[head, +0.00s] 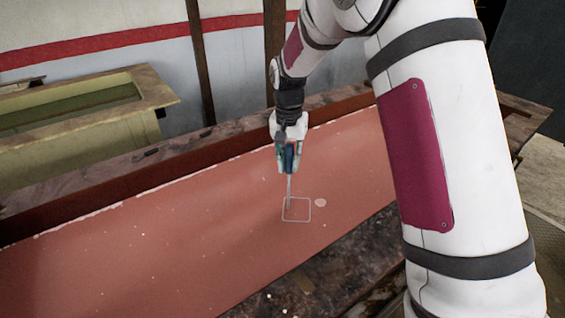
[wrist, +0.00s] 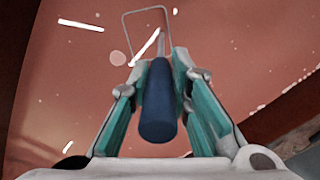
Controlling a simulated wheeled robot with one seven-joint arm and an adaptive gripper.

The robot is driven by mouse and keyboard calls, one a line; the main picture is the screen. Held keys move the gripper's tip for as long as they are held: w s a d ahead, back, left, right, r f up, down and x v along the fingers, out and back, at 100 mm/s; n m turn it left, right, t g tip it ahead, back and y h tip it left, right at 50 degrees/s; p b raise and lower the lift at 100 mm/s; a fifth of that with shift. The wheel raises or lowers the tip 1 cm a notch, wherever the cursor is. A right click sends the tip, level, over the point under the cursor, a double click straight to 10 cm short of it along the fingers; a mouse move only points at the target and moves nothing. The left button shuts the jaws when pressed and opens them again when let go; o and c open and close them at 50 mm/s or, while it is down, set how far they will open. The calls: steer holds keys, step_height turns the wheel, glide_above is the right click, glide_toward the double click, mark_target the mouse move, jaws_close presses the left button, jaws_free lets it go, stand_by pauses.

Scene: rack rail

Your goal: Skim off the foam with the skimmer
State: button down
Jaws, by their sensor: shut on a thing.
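My gripper (head: 289,160) is shut on the blue handle of the skimmer (wrist: 158,108); the grip also shows in the wrist view (wrist: 158,75). The skimmer's thin shaft points down and its square wire frame (head: 297,220) is at or just over the reddish liquid; I cannot tell whether it touches. A pale round foam patch (head: 320,202) lies just right of the frame. In the wrist view, foam patches (wrist: 117,58) and small specks dot the liquid. A thin pale foam line (head: 150,191) runs along the far wall of the vat (head: 60,238).
A yellowish tank (head: 95,140) with greenish liquid stands behind the vat at the left. Dark posts (head: 200,65) rise behind the vat's far ledge. The near ledge (head: 330,280) is dark and stained, with small pale bits on it. My arm covers the right side.

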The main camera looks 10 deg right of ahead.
steer(key=d+b, duration=0.1)
steer(key=d, duration=0.7)
steer(key=shift+w+f, duration=0.3)
steer(key=shift+w, duration=0.05)
steer(key=shift+r, duration=0.1)
step_height(320, 180, up, 13)
steer(key=w+p, duration=0.1)
steer(key=p, duration=0.2)
steer(key=shift+r+p, duration=0.2)
steer(key=shift+p, duration=0.1)
stand_by(0.7)
stand_by(3.7)
